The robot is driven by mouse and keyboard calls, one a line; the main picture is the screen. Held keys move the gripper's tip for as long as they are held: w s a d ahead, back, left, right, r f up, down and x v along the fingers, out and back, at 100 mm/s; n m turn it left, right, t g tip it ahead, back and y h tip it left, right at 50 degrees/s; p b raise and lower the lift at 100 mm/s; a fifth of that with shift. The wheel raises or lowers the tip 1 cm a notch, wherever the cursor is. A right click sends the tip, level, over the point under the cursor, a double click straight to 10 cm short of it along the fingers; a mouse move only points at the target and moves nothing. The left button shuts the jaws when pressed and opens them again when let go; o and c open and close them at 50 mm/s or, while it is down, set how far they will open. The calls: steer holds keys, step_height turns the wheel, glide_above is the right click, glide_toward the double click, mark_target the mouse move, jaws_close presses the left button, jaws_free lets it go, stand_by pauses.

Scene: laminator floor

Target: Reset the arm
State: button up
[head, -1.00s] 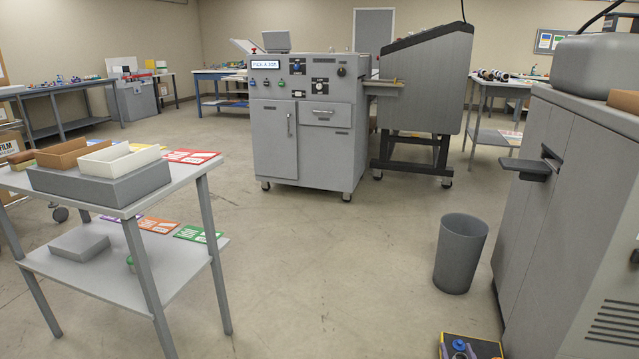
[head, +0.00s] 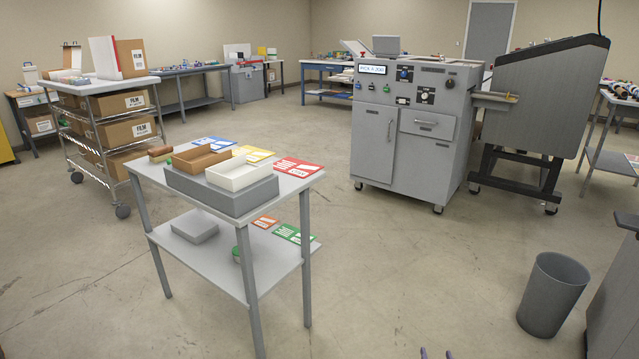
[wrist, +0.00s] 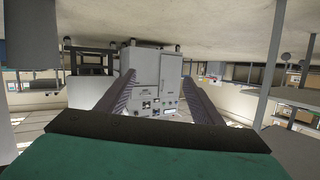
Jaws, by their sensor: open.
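My gripper (wrist: 158,76) shows in the wrist view with its two dark ribbed fingers spread apart. It is open, and nothing is seen between the fingers except the distant grey machine. The wrist view is upside down, with the floor at the top. The arm itself is not clearly seen in the head view. The grey cabinet machine (head: 397,150) with a small lit screen stands at the back right of the head view, and it also shows upside down between the fingers in the wrist view (wrist: 150,75).
A grey two-shelf table (head: 275,255) with trays and coloured cards stands ahead left. A wire cart (head: 142,85) with film boxes is behind it. A grey bin (head: 552,295) stands at the lower right, beside a grey cabinet's edge (head: 615,300). The middle floor is clear.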

steer(key=s+a+n+g+y+p, duration=0.1)
steer(key=s+a+g+p, duration=0.35)
steer(key=a, duration=0.45)
steer(key=s+a+g+p, duration=0.4)
steer(key=s+a+p, duration=0.15)
steer(key=a, duration=0.35)
steer(key=s+a+r+g, duration=0.1)
steer(key=s+g, duration=0.3)
steer(key=s, duration=0.5)
steer(key=s+a+n+g+y+p, duration=0.1)
steer(key=s+a+g, duration=0.2)
steer(key=s, duration=0.7)
steer(key=s+a+r+g, duration=0.1)
steer(key=s+g, duration=0.3)
steer(key=s, duration=0.6)
steer(key=shift+a+r+n+g+p, duration=0.3)
steer(key=shift+a+r+g, duration=0.05)
steer(key=shift+a, duration=0.1)
